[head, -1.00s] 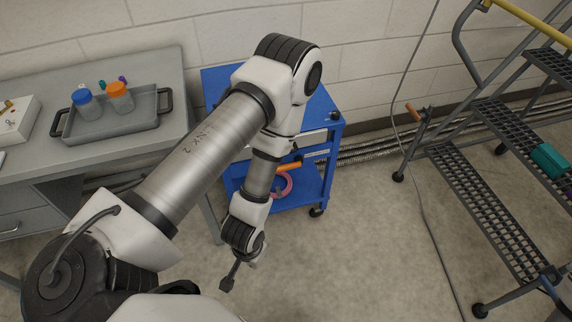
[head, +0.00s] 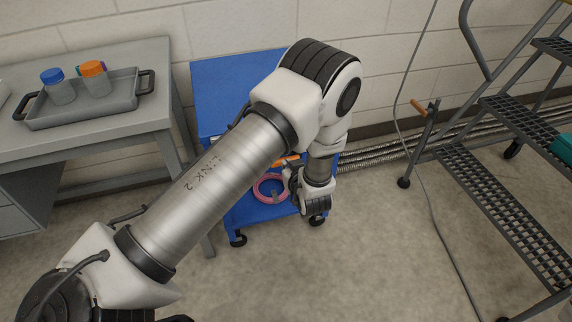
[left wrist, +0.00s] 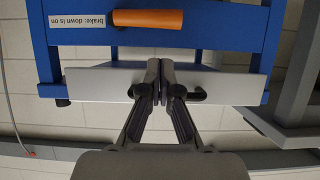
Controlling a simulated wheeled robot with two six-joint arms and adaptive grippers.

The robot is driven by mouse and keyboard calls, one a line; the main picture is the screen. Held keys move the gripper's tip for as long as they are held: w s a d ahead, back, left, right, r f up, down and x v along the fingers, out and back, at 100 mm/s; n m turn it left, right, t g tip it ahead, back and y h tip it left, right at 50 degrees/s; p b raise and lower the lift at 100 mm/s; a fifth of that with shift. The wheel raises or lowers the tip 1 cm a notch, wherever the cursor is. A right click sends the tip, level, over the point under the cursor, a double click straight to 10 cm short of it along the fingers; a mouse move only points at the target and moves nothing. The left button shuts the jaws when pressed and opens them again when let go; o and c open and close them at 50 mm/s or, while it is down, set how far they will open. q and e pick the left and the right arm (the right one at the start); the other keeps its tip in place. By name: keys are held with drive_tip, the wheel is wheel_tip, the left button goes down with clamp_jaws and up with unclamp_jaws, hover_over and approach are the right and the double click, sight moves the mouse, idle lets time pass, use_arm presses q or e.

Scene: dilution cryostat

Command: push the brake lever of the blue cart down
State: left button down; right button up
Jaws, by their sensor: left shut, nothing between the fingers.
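The blue cart (head: 215,95) stands against the wall in the head view, partly hidden behind my left arm. Its orange brake lever (head: 291,159) shows only in part, just by my left gripper (head: 292,188). In the left wrist view the orange lever (left wrist: 148,19) lies level at the top, beside a label (left wrist: 83,20) reading "brake: down is on". My left gripper (left wrist: 160,66) is shut and empty. Its fingertips point at the lever, and a gap shows between them in the picture. My right gripper is in neither view.
A pink ring (head: 262,196) lies on the cart's lower shelf. At left a grey table (head: 130,58) holds a grey tray (head: 105,114) with capped bottles. Metal steps (head: 490,205) stand at right. A cable (head: 428,205) hangs and runs along the open floor between.

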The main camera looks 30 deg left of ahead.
use_arm(q)
drive_tip(key=b+x, duration=0.1)
drive_tip(key=x, duration=0.7)
drive_tip(key=shift+s+a+f, duration=0.1)
drive_tip(key=shift+a+f, duration=0.05)
drive_tip(key=shift+f, duration=0.3)
wheel_tip(320, 180, down, 9)
drive_tip(key=w+d+n+t+h+b, duration=0.1)
drive_tip(key=n+t+h+b, duration=0.2)
drive_tip(key=n+t+b, duration=0.3)
drive_tip(key=shift+w+d+n+t+b, duration=0.3)
drive_tip(key=shift+w+n+t+b, duration=0.1)
drive_tip(key=shift+n+b, duration=2.05)
drive_tip(key=shift+m, duration=0.25)
drive_tip(key=shift+d+f, duration=0.1)
drive_tip(key=shift+f, duration=0.05)
